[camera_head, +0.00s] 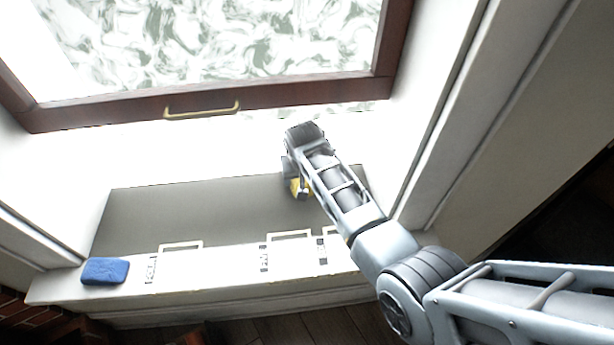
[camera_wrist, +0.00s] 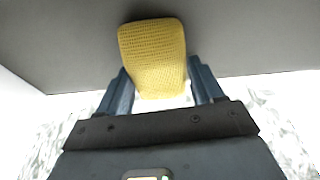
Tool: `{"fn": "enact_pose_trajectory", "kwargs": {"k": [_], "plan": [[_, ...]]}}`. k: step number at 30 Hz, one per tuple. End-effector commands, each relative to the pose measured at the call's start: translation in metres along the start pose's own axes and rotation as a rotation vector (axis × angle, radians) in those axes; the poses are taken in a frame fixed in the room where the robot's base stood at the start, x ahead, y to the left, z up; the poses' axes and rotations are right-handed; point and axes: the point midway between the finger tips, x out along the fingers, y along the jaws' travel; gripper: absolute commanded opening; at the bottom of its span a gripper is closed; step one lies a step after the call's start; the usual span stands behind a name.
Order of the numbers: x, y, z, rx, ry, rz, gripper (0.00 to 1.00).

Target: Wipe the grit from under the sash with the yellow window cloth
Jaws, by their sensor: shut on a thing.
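The yellow window cloth (camera_head: 302,188) shows as a small patch at the end of my arm in the head view, mostly hidden by my wrist. In the wrist view the cloth (camera_wrist: 153,50) is a textured yellow pad. My gripper (camera_wrist: 158,75) is shut on it, one blue-grey finger at each side. The cloth is over the dark grey strip (camera_head: 180,215) of the sill; I cannot tell whether it touches. The sash (camera_head: 290,97) has a dark red-brown wooden frame and stands above and behind the strip. I can make out no grit.
A blue sponge-like block (camera_head: 105,271) lies at the sill's front left corner. A brass handle (camera_head: 202,111) is on the sash's lower rail. Pale outlined marks (camera_head: 181,246) line the sill's front. White side walls (camera_head: 440,120) bound the recess. The strip's left part is clear.

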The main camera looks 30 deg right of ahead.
Motion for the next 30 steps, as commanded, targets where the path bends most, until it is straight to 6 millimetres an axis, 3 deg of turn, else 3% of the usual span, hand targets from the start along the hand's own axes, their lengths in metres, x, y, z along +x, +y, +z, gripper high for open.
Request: {"fn": "enact_pose_trajectory", "kwargs": {"k": [21, 30], "plan": [[0.004, -0.044, 0.001, -0.003, -0.007, -0.001, 0.42], [0.003, -0.047, 0.001, -0.002, -0.008, 0.000, 0.42]]}}
